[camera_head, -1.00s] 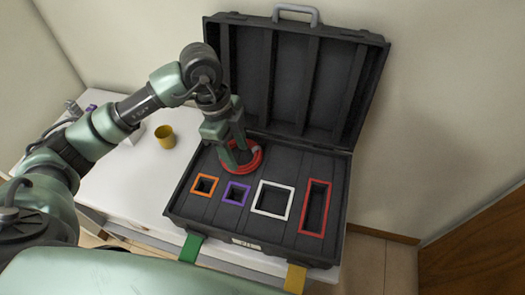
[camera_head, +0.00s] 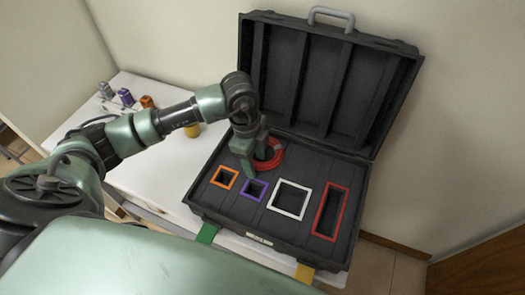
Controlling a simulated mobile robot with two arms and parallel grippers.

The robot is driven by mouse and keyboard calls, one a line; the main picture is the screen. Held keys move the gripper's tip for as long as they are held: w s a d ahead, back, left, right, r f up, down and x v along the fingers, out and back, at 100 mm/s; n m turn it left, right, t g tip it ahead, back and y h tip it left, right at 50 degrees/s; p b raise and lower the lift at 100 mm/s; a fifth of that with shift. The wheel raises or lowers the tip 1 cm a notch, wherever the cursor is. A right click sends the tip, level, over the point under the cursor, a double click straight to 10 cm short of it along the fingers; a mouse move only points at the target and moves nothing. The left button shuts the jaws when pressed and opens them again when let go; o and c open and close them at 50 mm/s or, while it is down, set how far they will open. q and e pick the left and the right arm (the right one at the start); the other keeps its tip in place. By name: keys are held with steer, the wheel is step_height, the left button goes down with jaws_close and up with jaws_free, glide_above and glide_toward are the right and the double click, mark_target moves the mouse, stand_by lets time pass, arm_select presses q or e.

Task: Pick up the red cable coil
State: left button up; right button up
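The red cable coil (camera_head: 277,159) lies as a ring at the back of the black case's inner panel, behind the purple frame. My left gripper (camera_head: 256,167) is pointed down at the coil's left side. Its two green fingers stand apart with a gap between them, and they hide part of the coil's left rim. I cannot tell whether the fingers touch the coil. My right gripper is not in view.
The open black case (camera_head: 270,232) has orange (camera_head: 224,178), purple (camera_head: 254,190), white (camera_head: 290,200) and red (camera_head: 330,212) framed slots. Its raised lid (camera_head: 330,85) stands behind. A yellow cup (camera_head: 192,130) and small coloured items (camera_head: 125,97) are on the white table (camera_head: 150,180).

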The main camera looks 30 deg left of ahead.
arm_select(q)
jaws_close()
steer(key=shift+r, duration=0.1)
